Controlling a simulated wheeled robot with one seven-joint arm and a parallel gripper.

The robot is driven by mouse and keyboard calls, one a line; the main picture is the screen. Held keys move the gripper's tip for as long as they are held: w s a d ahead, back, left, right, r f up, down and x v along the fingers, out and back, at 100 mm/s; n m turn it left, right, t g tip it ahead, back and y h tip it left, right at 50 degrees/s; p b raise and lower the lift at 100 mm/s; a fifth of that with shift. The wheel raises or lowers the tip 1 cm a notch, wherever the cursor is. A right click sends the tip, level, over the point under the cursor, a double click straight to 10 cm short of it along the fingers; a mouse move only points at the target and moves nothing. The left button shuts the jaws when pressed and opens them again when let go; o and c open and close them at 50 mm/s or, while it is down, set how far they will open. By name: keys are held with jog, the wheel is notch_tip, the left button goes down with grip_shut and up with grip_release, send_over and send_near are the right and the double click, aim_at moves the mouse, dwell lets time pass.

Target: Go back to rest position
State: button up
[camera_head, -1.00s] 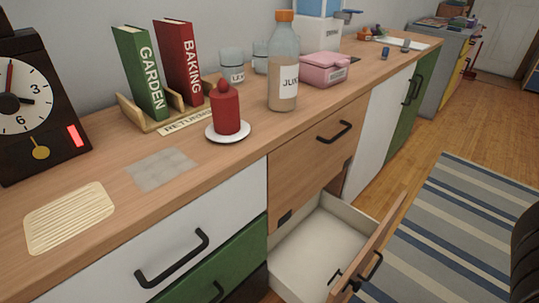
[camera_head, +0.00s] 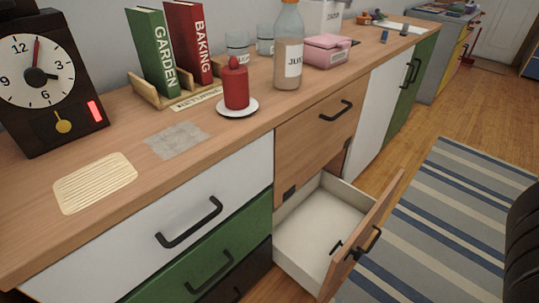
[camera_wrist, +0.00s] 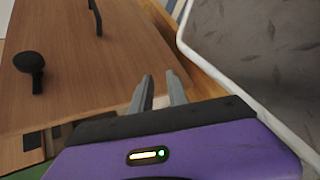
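My gripper (camera_wrist: 160,88) shows in the wrist view with its two grey fingers slightly apart and nothing between them. A wooden panel (camera_wrist: 75,65) with black fittings lies beyond the fingers on the left. A grey patterned surface with a pale rim (camera_wrist: 265,60) lies on the right; I cannot tell what it is. The fingers do not visibly hold anything. In the head view the gripper does not show. The lower wooden-front drawer (camera_head: 318,232) stands pulled out, and the visible part of its inside is empty.
The counter holds a clock (camera_head: 45,85), a green book (camera_head: 153,52), a red book (camera_head: 188,42), a red candle (camera_head: 236,85), a juice bottle (camera_head: 289,50) and a pink box (camera_head: 327,51). A striped rug (camera_head: 455,220) lies right of the open drawer.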

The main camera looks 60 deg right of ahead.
jog(key=w+a+r+m+t+y, duration=0.1)
jog(key=w+a+r+t+y, duration=0.3)
jog(key=a, duration=0.3)
jog(key=w+a+r+m+t+y, duration=0.2)
jog(key=w+a+r+y, duration=0.25)
jog(key=a, duration=0.25)
jog(key=w+a+r+m+t+y, duration=0.1)
jog(key=a+r+t, duration=0.2)
jog(key=r, duration=0.9)
notch_tip(320, 180, up, 45)
jog(key=s+a+m+t+y+p, duration=0.1)
jog(key=s+a+m+t+p, duration=0.1)
jog(key=p, duration=2.7)
jog(key=shift+s+m+t, duration=0.3)
jog(key=shift+s+m, duration=0.1)
jog(key=shift+m, duration=0.1)
jog(key=shift+f, duration=0.15)
